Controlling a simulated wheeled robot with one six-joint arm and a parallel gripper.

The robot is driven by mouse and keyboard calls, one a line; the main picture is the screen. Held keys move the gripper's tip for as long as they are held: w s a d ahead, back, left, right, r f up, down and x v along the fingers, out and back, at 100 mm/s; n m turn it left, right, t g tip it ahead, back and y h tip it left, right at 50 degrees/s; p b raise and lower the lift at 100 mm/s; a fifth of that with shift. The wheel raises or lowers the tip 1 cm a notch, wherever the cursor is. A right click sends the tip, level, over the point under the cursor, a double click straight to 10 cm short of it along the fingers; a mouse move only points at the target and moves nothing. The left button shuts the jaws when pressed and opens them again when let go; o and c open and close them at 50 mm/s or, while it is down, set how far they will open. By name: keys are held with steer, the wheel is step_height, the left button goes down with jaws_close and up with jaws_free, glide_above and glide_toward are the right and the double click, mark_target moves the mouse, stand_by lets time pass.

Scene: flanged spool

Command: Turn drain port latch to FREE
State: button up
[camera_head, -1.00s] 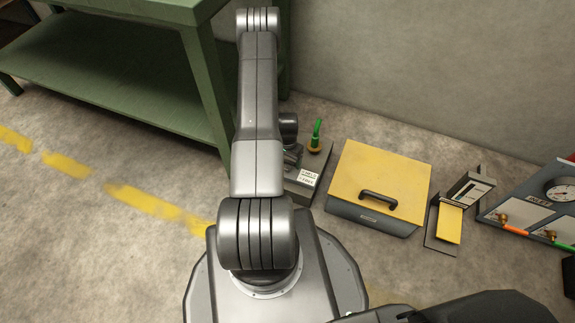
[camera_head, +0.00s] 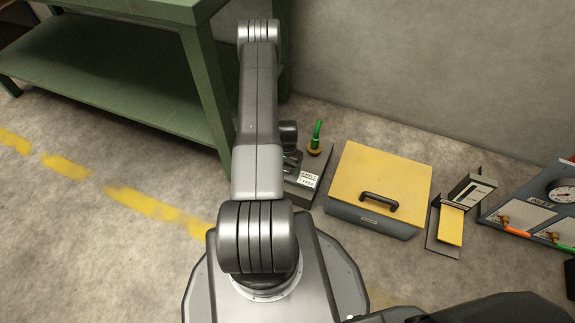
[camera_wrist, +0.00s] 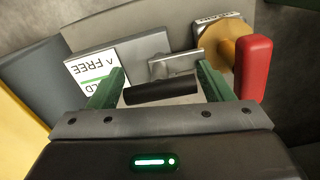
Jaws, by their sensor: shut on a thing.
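The drain port latch shows in the wrist view as a metal bracket on a grey plate, with a dark cylindrical handle (camera_wrist: 160,92). My gripper (camera_wrist: 160,83) has its green fingers at the two ends of this handle and is shut on it. A white label (camera_wrist: 92,73) left of the latch reads FREE, with a second word partly hidden that ends in "LD"; the lettering looks upside down. In the head view the label (camera_head: 307,179) sits on a low grey base beside the green bench, and my arm hides the latch and most of the gripper.
A red handle (camera_wrist: 254,68) on a brass fitting stands close right of my gripper. A yellow-lidded box (camera_head: 381,180), a small stand (camera_head: 450,223) and a gauge panel (camera_head: 535,208) lie to the right. The green bench (camera_head: 120,75) is left.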

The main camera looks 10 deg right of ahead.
steer(key=m+b, duration=0.3)
steer(key=m, duration=0.2)
steer(key=shift+f+m, duration=0.1)
steer(key=shift+m, duration=0.2)
steer(key=m+b, duration=0.2)
steer(key=m, duration=0.3)
steer(key=shift+b, duration=0.35)
steer(key=m+b, duration=0.1)
steer(key=m, duration=0.6)
steer(key=shift+b, duration=0.4)
steer(key=o, duration=0.6)
step_height(320, 180, up, 14)
steer(key=p, duration=0.5)
